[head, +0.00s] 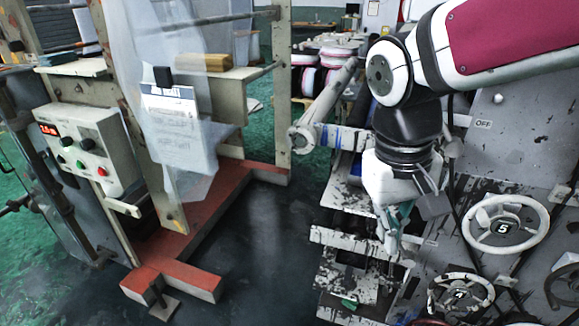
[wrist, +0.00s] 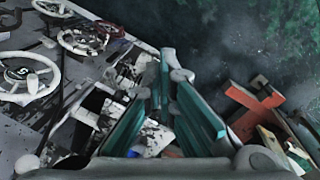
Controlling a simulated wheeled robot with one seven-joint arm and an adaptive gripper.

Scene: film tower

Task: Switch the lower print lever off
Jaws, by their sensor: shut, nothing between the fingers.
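My gripper (head: 390,243) points down in front of the machine panel in the head view, its fingers shut and empty. In the wrist view my gripper (wrist: 168,78) shows its teal finger pads at the bottom centre. A round pale knob (head: 498,98) stands on the panel at the upper right, above an OFF label (head: 482,124). I cannot tell whether this knob belongs to a print lever. No lower print lever can be made out clearly; the panel behind my gripper and arm is partly hidden.
Paint-worn white parts (head: 350,280) lie below my gripper.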

